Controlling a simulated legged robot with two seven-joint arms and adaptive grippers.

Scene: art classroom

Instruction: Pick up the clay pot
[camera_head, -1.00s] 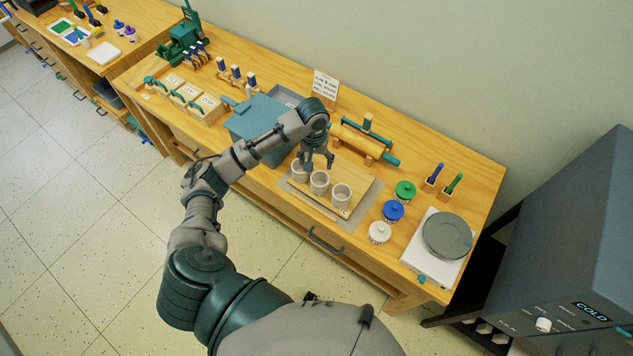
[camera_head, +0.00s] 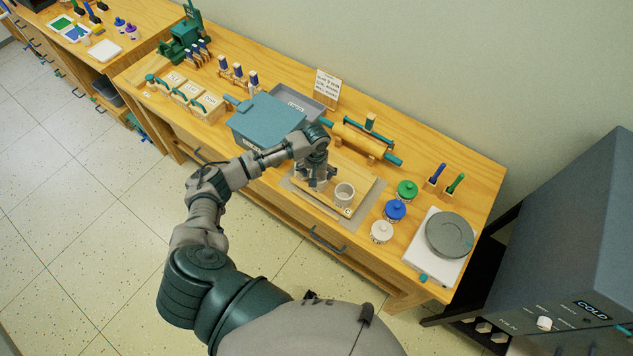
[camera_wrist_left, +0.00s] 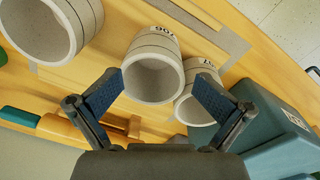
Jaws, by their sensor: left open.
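Three pale clay pots stand in a row on a wooden board (camera_head: 362,190). The right-hand pot (camera_head: 344,195) shows clear in the head view; my left gripper (camera_head: 318,186) largely hides the others. In the left wrist view, the middle pot (camera_wrist_left: 153,68) lies with its open mouth between the spread, blue-padded fingers of my left gripper (camera_wrist_left: 158,88). Another pot (camera_wrist_left: 45,28) is at the upper left, and one (camera_wrist_left: 196,106) is partly behind the right finger. The gripper is open and empty; contact with a pot cannot be told. My right gripper is out of view.
A blue-lidded box (camera_head: 266,120) stands left of the board, with a roller (camera_head: 358,139) behind it. Green (camera_head: 406,190), blue (camera_head: 395,210) and white (camera_head: 381,232) jars and a turntable (camera_head: 449,235) stand to the right.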

